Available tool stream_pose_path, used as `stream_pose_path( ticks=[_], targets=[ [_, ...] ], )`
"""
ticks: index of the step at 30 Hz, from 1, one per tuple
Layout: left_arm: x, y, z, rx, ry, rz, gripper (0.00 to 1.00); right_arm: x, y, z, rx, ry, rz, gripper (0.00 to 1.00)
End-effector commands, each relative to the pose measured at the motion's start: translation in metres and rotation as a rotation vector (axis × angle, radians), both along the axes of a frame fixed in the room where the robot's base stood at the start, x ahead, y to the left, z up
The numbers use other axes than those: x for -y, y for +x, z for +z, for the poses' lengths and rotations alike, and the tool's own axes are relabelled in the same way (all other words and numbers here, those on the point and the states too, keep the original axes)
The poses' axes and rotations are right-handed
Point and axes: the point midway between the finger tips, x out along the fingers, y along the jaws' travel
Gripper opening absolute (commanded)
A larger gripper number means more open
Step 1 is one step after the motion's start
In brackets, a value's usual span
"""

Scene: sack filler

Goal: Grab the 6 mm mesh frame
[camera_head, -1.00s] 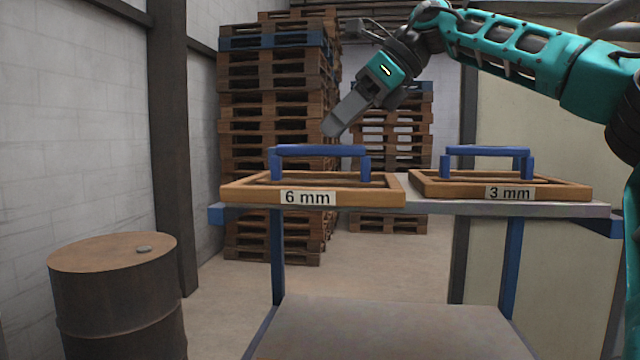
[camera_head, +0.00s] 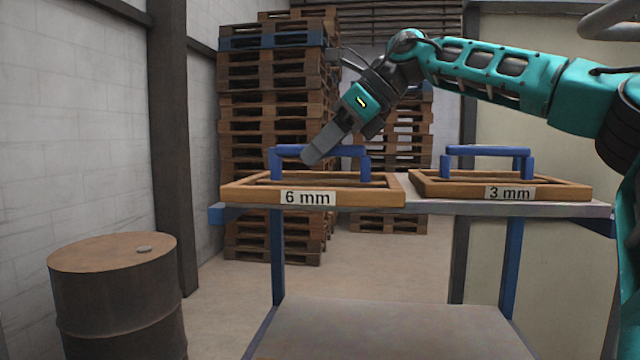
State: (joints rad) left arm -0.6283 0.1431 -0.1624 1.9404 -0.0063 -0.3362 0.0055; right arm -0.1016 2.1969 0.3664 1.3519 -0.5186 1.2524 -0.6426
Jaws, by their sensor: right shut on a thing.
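The 6 mm mesh frame (camera_head: 245,191) is a wooden frame with a white "6 mm" label on its front and a blue handle (camera_head: 350,151) arching over it. It rests flat on the left part of the shelf. My right gripper (camera_head: 312,158) reaches down from the upper right and is shut on the blue handle's top bar, left of its middle. The fingers hide a part of the bar. My left gripper is not in view.
A 3 mm mesh frame (camera_head: 560,192) with its own blue handle (camera_head: 488,150) lies to the right on the same grey shelf (camera_head: 470,209). A lower shelf (camera_head: 395,330) is empty. A rusty drum (camera_head: 115,300) stands at left. Pallet stacks (camera_head: 270,115) rise behind.

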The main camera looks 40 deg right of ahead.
Motion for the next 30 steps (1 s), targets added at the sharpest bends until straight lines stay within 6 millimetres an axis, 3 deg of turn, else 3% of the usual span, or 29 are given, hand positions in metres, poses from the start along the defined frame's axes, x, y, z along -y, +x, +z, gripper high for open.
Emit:
stream_pose_path(
  ticks=[7,30],
  targets=[
    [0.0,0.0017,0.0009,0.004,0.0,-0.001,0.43,0.0001,-0.0001,0.0004,0.0,-0.001,-0.001,0.0],
    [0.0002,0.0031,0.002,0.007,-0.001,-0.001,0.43,0.0001,0.0001,0.0068,0.003,0.0,-0.001,0.0]
  ],
)
